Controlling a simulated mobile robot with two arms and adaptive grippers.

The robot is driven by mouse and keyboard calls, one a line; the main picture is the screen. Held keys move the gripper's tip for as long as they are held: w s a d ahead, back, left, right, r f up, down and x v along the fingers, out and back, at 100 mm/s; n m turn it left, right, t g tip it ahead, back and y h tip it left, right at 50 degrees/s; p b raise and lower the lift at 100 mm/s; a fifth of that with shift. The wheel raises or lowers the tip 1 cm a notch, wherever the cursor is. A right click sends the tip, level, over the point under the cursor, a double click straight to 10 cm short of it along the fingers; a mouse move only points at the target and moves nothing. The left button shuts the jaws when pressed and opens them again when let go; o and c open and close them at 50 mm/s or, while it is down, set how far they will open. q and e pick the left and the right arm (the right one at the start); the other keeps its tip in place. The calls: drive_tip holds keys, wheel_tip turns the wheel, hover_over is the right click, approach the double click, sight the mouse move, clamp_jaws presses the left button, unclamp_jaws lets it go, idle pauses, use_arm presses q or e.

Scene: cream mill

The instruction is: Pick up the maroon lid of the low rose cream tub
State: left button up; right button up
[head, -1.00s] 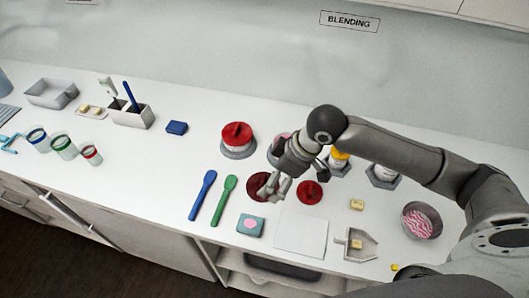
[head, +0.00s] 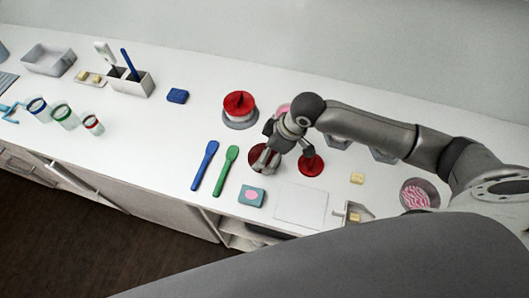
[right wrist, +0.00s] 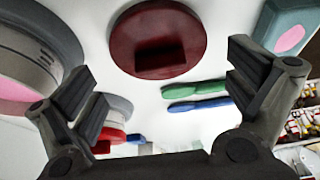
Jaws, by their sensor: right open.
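The round maroon lid (head: 254,156) lies flat on the white counter, partly hidden by my right gripper (head: 266,163) in the head view. In the right wrist view the maroon lid (right wrist: 158,40) shows whole, with a raised block handle on top. My open right gripper (right wrist: 165,82) has its fingers apart on either side of the lid's line, with nothing between them; no contact shows. The low rose cream tub (head: 283,108), with pink inside, stands behind the gripper, mostly covered by my arm. Its grey and white side (right wrist: 35,45) seems to show at left in the wrist view. My left gripper is not in view.
A brighter red lid (head: 311,165) lies just right of the gripper. A red-lidded tub (head: 239,108) stands behind left. Green (head: 227,170) and blue (head: 205,165) spatulas lie left. A teal pink-marked block (head: 252,196) and white sheet (head: 300,205) lie in front.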

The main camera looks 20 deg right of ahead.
drive_tip(key=shift+a+f, duration=0.25)
drive_tip(key=shift+f, duration=0.2)
drive_tip(key=shift+w+a+f, duration=0.15)
drive_tip(key=shift+w+f, duration=0.05)
drive_tip(key=shift+f, duration=0.3)
drive_tip(key=shift+c, duration=0.4)
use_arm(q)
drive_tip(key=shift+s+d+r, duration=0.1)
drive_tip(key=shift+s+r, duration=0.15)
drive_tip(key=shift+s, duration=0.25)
use_arm(e)
drive_tip(key=c, duration=0.6)
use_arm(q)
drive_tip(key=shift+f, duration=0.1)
use_arm(e)
drive_tip(key=shift+o, duration=0.2)
drive_tip(key=shift+r, duration=0.1)
